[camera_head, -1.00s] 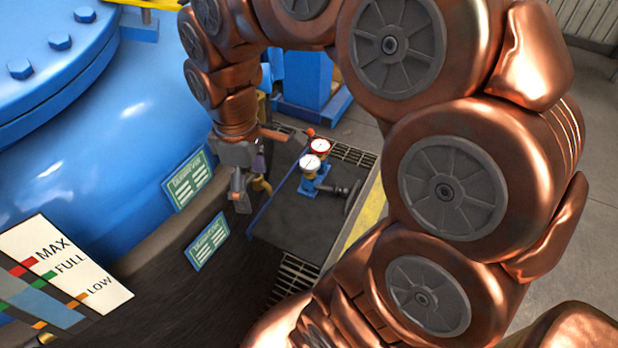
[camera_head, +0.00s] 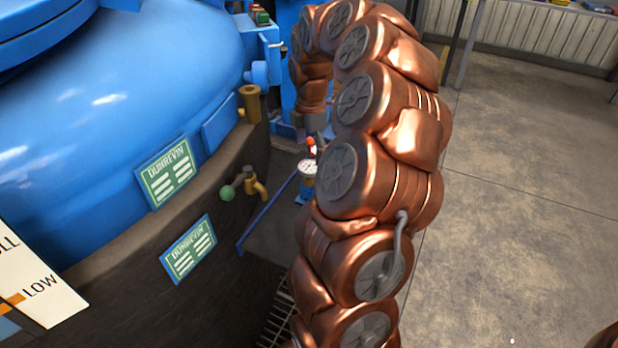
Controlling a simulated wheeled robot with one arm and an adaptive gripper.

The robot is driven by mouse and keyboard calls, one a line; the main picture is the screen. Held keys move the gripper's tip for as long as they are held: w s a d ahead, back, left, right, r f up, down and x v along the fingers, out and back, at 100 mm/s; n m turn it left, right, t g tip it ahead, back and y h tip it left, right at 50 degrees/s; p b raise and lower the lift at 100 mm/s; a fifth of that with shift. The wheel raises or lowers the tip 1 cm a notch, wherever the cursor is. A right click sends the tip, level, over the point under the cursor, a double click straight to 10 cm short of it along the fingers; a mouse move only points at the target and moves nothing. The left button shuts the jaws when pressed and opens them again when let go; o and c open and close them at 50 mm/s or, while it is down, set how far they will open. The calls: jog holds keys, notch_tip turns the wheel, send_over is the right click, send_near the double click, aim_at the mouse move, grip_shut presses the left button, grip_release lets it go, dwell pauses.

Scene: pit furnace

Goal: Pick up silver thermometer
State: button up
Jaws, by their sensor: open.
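I cannot make out a silver thermometer for certain. A round white-faced gauge (camera_head: 307,167) on a blue fitting (camera_head: 304,188) stands on the dark platform beside the tank, partly covered by my arm. A small red part (camera_head: 311,142) shows just above it. My arm arches up and over, and its far end comes down behind the gauge. A grey part of my gripper (camera_head: 316,122) shows below the copper wrist. It is open, but its fingertips are mostly hidden by my arm, and I cannot tell its distance from the gauge.
A large blue tank (camera_head: 90,110) fills the left, with green signs (camera_head: 168,172) and a level label (camera_head: 35,275). Open concrete floor (camera_head: 510,190) lies to the right.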

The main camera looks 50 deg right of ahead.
aim_at(311, 166)
jog(key=shift+w+d+f+b, duration=0.15)
jog(key=shift+f+b, duration=0.05)
jog(key=shift+f, duration=1.45)
jog(key=shift+w+d+f+b, duration=0.1)
jog(key=shift+d+f+b, duration=0.05)
jog(key=shift+f, duration=1.5)
jog(key=c, duration=1.3)
